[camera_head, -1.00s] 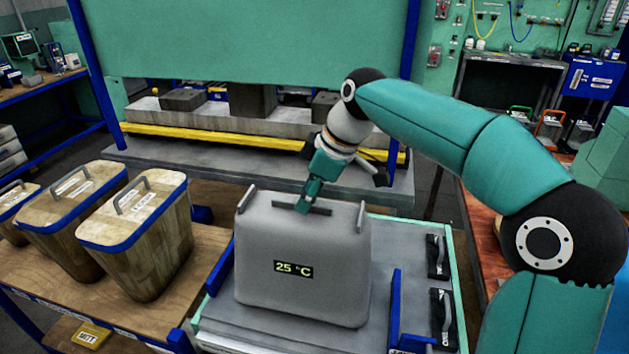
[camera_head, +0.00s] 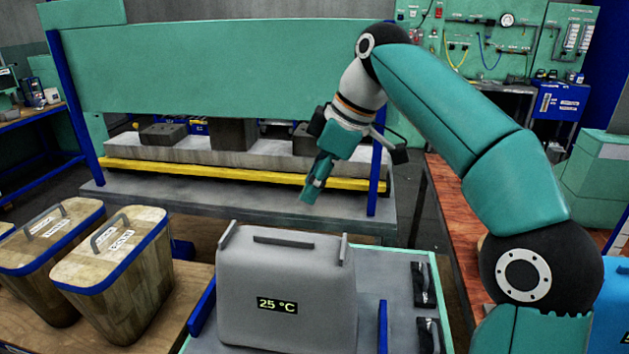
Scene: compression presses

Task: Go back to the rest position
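My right gripper (camera_head: 312,190) hangs in the air above and behind the grey box, in front of the press. It points down and is clear of the box. Its fingers look close together, but their gap cannot be made out from this side. Nothing shows hanging from it. The grey box (camera_head: 285,285) with the "25 °C" display stands upright on the grey-topped cart (camera_head: 372,285). The box's top handle (camera_head: 283,242) is free. My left gripper is not in view.
The green press (camera_head: 220,80) with a yellow bar (camera_head: 240,175) stands behind. Wooden bins (camera_head: 120,270) with blue rims stand on a table at the left. Blue posts (camera_head: 382,325) rise from the cart. An orange-red bench (camera_head: 450,200) lies at the right, below my arm.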

